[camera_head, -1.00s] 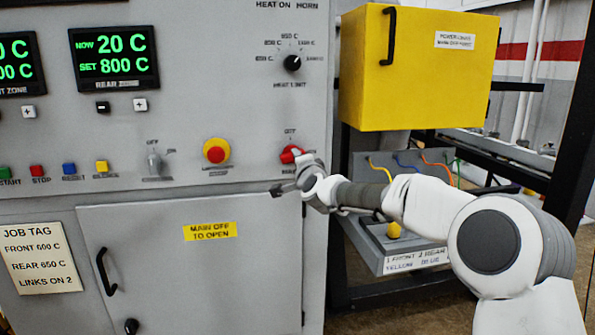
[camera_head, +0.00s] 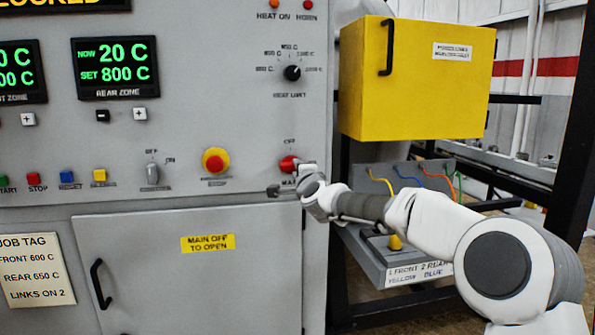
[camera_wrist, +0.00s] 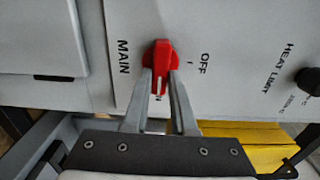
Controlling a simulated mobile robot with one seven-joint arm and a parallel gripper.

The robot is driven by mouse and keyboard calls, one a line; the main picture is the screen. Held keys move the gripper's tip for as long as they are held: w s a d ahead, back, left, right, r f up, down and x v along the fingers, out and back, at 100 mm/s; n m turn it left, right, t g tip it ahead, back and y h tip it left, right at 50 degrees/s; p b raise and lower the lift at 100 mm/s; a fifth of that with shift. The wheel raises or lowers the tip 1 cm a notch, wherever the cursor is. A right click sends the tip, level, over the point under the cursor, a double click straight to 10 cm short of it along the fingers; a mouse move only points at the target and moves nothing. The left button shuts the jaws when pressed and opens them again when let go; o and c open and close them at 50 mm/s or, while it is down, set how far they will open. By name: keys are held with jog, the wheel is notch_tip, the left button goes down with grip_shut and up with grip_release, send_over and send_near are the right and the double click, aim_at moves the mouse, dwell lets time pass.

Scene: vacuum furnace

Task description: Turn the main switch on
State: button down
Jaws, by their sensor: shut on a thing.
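The red main switch (camera_head: 288,163) is on the grey panel, with the "OFF" mark above it and "MAIN" below, in the head view. In the wrist view the red switch (camera_wrist: 160,62) stands between my two fingers, which press on its sides. Its handle, with a white mark, points toward the bottom of that picture, at the partly hidden "ON" label and away from "OFF". My gripper (camera_wrist: 161,85) is shut on it; in the head view my gripper (camera_head: 304,168) reaches it from the right, and the fingers are small there.
A red-and-yellow emergency button (camera_head: 214,160) and a grey selector (camera_head: 152,173) are to the left. The heat limit knob (camera_head: 292,73) is above. A yellow box (camera_head: 415,85) stands at the right, over a link tray (camera_head: 375,262). A door (camera_head: 180,280) marked "MAIN OFF TO OPEN" is below.

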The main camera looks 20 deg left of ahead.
jog(key=c, duration=0.7)
grip_release()
jog(key=shift+d, duration=0.1)
jog(key=shift+b+v, duration=0.5)
jog(key=shift+v, duration=8.15)
jog(key=shift+s, duration=0.1)
